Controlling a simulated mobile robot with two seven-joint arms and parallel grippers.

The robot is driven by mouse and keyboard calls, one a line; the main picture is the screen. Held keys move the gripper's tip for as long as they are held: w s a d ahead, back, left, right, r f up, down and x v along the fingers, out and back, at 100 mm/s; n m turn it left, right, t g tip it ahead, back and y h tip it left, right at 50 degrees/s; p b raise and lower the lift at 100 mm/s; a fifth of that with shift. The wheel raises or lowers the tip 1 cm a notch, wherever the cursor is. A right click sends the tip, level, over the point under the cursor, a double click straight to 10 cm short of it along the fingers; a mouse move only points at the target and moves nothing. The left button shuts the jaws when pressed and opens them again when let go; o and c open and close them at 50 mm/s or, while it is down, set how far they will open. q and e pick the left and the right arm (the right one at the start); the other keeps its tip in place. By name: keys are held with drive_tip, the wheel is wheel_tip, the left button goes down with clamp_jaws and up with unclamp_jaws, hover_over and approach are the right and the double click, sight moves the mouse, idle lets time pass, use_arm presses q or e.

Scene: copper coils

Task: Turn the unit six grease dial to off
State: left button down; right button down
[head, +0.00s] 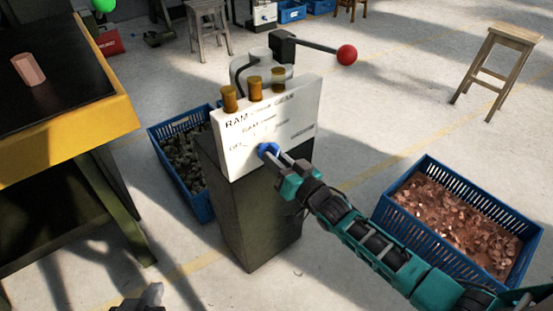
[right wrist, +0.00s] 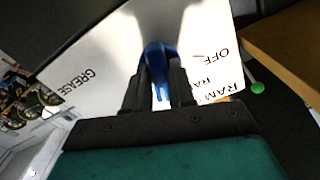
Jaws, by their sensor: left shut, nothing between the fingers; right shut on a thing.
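The blue dial (head: 268,149) sits on the lower part of the white lettered panel (head: 240,131) of a dark pedestal unit. My right gripper (head: 274,155) is shut on the dial. In the right wrist view the blue dial (right wrist: 158,62) shows between the two dark fingers (right wrist: 160,90), which hide part of it. In that view the word OFF lies right of the dial and GREASE lies left, both rotated. My left gripper (head: 152,294) is partly in view at the bottom edge of the head view, shut and empty, away from the panel.
Three brass caps (head: 254,89) stand along the panel's top. A lever with a red knob (head: 346,55) rises behind. A blue crate of copper pieces (head: 440,167) is at right, another blue crate (head: 157,133) behind the pedestal. A yellow-edged table (head: 125,110) stands left, a stool (head: 515,33) at right.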

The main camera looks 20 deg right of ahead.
drive_tip(key=shift+n+p, duration=0.65)
drive_tip(key=shift+n, duration=7.05)
drive_tip(key=c, duration=1)
unclamp_jaws()
drive_tip(key=shift+c, duration=0.2)
